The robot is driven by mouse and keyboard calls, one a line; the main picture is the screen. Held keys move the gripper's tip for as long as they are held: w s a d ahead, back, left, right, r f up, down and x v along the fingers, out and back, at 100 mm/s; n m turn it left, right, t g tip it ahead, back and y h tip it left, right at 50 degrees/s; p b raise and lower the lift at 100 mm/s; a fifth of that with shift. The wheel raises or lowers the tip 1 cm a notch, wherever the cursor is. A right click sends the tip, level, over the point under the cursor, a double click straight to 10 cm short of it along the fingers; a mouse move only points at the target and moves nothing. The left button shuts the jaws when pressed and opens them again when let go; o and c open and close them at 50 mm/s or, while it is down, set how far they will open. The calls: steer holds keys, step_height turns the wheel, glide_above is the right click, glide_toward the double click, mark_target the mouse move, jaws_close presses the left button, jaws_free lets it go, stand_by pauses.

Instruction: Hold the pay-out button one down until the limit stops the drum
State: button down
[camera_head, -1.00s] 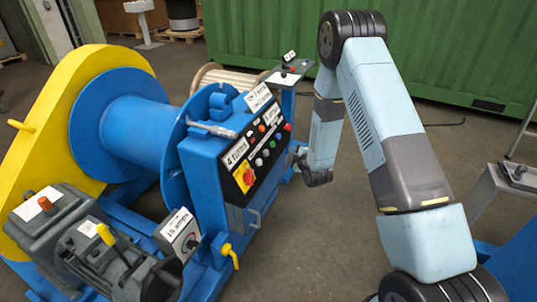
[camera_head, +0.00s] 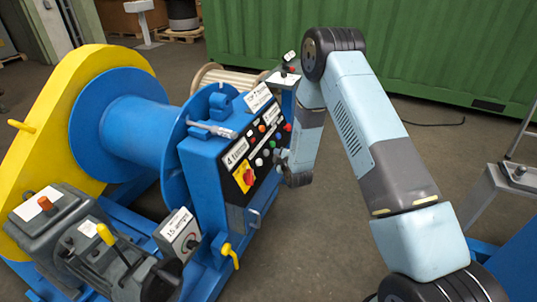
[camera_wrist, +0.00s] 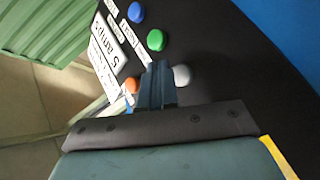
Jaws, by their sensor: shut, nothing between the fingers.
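The black control panel (camera_head: 251,170) sits on the blue cabinet of the winch, with several coloured buttons and a red-and-yellow switch (camera_head: 249,176). The pay-out button one cannot be singled out, as its label is not legible. In the wrist view a white button (camera_wrist: 182,75), an orange button (camera_wrist: 131,85), a green button (camera_wrist: 156,40) and a blue button (camera_wrist: 137,12) show. My gripper (camera_wrist: 157,72) is shut and empty, its tips at the panel between the orange and white buttons. Contact cannot be told. The blue drum (camera_head: 130,130) is bare of visible chain.
A grey box with levers (camera_head: 95,245) stands at the front left, beside a labelled dial box (camera_head: 178,235). A yellow handle (camera_head: 230,255) juts from the cabinet's lower front. A small pedestal (camera_head: 287,78) stands behind the panel.

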mark_target(266, 153)
steer(key=shift+w+a+f, duration=0.2)
steer(key=shift+a+f, duration=0.1)
steer(key=shift+a, duration=0.3)
steer(key=shift+a, duration=0.2)
stand_by(1.6)
steer(key=shift+w+a+f, duration=0.1)
steer(key=shift+w+a, duration=0.05)
steer(key=shift+w, duration=0.05)
steer(key=shift+w+a+f, duration=0.1)
steer(key=shift+a+f, duration=0.1)
steer(key=shift+a, duration=0.25)
stand_by(4.9)
